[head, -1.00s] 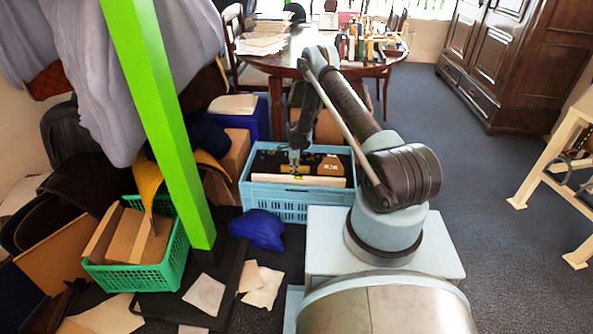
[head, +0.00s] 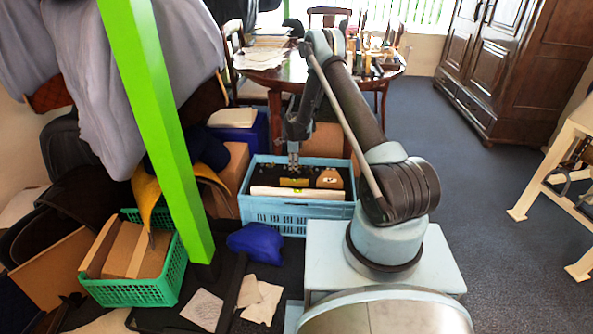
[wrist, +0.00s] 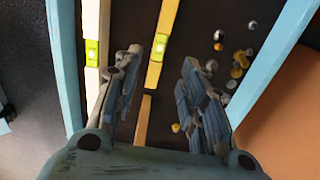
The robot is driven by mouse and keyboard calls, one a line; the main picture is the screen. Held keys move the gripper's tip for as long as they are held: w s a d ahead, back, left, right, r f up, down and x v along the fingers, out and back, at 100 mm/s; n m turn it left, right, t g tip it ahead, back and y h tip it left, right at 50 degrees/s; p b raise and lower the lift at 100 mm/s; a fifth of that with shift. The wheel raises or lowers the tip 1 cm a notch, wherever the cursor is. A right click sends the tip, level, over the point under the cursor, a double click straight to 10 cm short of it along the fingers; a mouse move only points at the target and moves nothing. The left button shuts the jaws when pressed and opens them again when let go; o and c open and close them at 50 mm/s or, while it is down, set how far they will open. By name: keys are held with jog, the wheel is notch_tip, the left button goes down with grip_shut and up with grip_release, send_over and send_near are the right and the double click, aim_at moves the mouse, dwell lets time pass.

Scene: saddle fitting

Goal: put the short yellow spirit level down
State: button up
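The short yellow spirit level (head: 294,182), with a green vial, lies on the dark floor of the blue crate (head: 300,212). It also shows in the wrist view (wrist: 156,60), running lengthwise in the gap between my fingers. My gripper (head: 293,162) is above the level, near the crate's far side. In the wrist view my gripper (wrist: 163,85) is open, with a finger on each side of the level and nothing visibly held. A longer pale level (head: 298,193) lies along the crate's near side, roughly parallel to the short one.
A tan wooden piece (head: 330,178) lies at the right inside the crate. Several small round parts (wrist: 232,68) lie right of my fingers. A green basket (head: 140,290) and a green post (head: 160,120) stand left. A blue cloth (head: 258,241) lies before the crate.

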jog(key=s+d+r+n, duration=0.2)
jog(key=d+r, duration=0.2)
jog(key=r, duration=0.7)
jog(key=s+d+r+n, duration=0.2)
jog(key=d+r, duration=0.2)
jog(key=r, duration=0.8)
jog(key=s+d+r+n+t, duration=0.1)
jog(key=s+d+r+n, duration=0.1)
jog(key=s+d+r, duration=0.35)
jog(key=s+d+r+n, duration=0.2)
jog(key=s+d+r, duration=0.1)
jog(key=s+r, duration=0.55)
jog(key=s+d+r+n, duration=0.3)
jog(key=s+d+r, duration=0.1)
jog(key=s, duration=0.4)
jog(key=s+d+r+n, duration=0.2)
jog(key=s+d+r, duration=0.15)
jog(key=s, duration=0.55)
jog(key=s+d+f+n, duration=0.2)
jog(key=s+f, duration=0.1)
jog(key=s, duration=0.6)
jog(key=s+d+f+n+t, duration=0.1)
jog(key=s+d+f+n, duration=0.1)
jog(key=s, duration=0.6)
jog(key=shift+s+d+f+n, duration=0.25)
jog(key=shift+s+f+n, duration=0.1)
jog(key=shift+f+n, duration=0.45)
